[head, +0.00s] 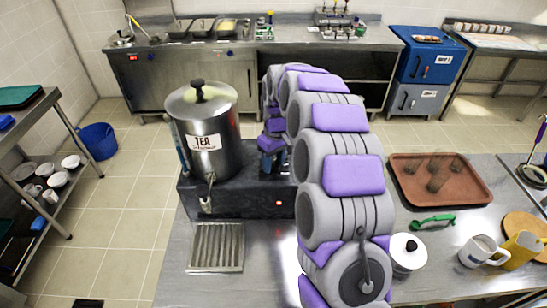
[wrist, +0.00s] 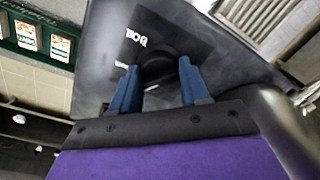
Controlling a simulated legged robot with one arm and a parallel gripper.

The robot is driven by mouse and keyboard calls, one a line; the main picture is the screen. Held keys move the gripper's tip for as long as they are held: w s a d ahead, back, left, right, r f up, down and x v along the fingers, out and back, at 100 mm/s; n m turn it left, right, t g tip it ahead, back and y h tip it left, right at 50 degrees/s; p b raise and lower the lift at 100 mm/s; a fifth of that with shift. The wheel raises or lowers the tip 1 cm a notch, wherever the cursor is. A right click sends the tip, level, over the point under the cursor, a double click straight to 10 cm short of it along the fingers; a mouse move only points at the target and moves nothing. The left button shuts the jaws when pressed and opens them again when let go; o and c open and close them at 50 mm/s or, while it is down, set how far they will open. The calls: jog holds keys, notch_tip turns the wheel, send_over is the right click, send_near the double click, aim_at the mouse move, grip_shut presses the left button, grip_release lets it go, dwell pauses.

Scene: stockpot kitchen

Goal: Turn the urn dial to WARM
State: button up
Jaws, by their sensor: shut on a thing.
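The steel tea urn (head: 212,125) has a dark lid knob and a TEA label, and it stands on a black base (head: 240,203) with a small red light. In the wrist view, the round black dial (wrist: 157,60) is on the dark panel (wrist: 105,45). White lettering shows upside down beside the dial; one word looks like BOIL, and a smaller one is too blurred to read. My gripper (wrist: 157,82) has its blue fingers on both sides of the dial, shut on it. In the head view my gripper (head: 272,150) is right of the urn; the dial is hidden there.
A slotted drip tray (head: 217,247) lies before the urn's tap. A blue bucket (head: 98,141) stands on the floor at left.

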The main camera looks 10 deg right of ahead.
aim_at(278, 163)
jog(key=m+p, duration=0.2)
jog(key=m, duration=0.1)
jog(key=m+p, duration=0.1)
jog(key=shift+w+r+m, duration=0.1)
jog(key=shift+r+m, duration=0.15)
jog(key=shift+m, duration=0.05)
jog(key=shift+d+f+m+t+p, duration=0.15)
jog(key=shift+m+p, duration=0.3)
jog(key=shift+m, duration=0.5)
jog(key=shift+a+m+t+p, duration=0.15)
jog(key=shift+m+p, duration=0.3)
jog(key=shift+m, duration=0.5)
jog(key=shift+d, duration=0.1)
jog(key=o, duration=1)
jog(key=shift+f, duration=0.1)
jog(key=r, duration=0.5)
jog(key=r+p, duration=0.1)
jog(key=r, duration=0.5)
jog(key=d+r, duration=0.1)
jog(key=r, duration=0.5)
jog(key=shift+s+r, duration=0.15)
jog(key=shift+s, duration=0.05)
jog(key=shift+o, duration=0.2)
jog(key=shift+d+p, duration=0.1)
jog(key=shift+p, duration=0.2)
